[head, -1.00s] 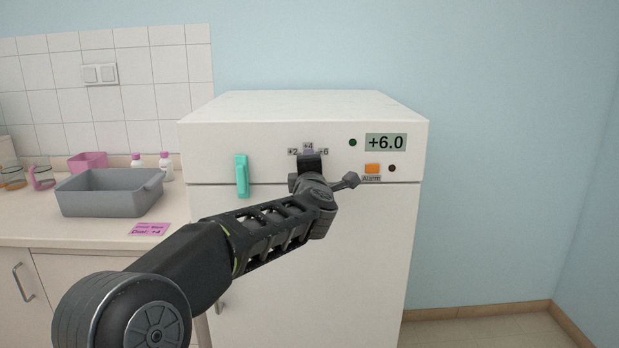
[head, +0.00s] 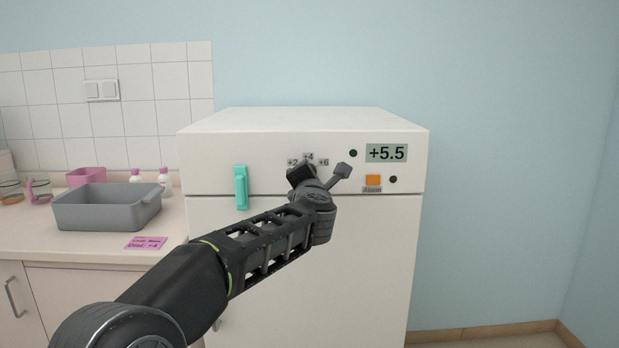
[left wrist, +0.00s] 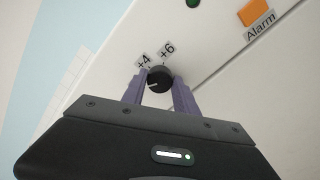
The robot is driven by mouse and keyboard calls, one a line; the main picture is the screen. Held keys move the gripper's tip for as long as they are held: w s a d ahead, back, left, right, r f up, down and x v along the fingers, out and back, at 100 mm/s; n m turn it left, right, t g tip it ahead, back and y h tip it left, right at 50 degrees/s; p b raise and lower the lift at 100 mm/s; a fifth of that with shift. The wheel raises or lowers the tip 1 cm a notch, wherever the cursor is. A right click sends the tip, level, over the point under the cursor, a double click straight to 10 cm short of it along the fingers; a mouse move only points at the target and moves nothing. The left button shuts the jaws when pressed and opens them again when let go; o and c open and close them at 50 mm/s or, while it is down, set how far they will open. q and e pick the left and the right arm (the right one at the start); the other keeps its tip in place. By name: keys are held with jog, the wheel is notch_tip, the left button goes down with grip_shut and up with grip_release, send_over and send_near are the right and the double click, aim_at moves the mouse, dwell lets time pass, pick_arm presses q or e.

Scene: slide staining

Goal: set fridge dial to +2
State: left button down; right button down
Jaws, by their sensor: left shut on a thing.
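The white fridge (head: 330,255) stands in front of me. Its digital display (head: 387,153) reads +5.5. Labels +2, +4 and +6 (head: 308,157) arch over the dial, which my gripper hides in the head view. In the left wrist view the dial (left wrist: 159,79) is a round black knob with a short white mark toward its left side. The +4 and +6 labels (left wrist: 155,56) show just above it. My left gripper (head: 302,169) is shut on the dial, with a purple finger on each side of it. My right gripper is not in view.
A teal handle (head: 241,187) sticks out left of the dial. An orange Alarm button (head: 373,180) is on the right. A grey tub (head: 108,208), a pink container (head: 87,177) and a pink note (head: 146,242) are on the counter at left.

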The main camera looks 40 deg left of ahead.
pick_arm(q)
jog(key=c, duration=0.9)
grip_release()
jog(key=shift+c, duration=0.2)
jog(key=v, duration=0.7)
jog(key=shift+s+d+b, duration=0.25)
jog(key=shift+s+b, duration=0.05)
jog(key=shift+b, duration=0.05)
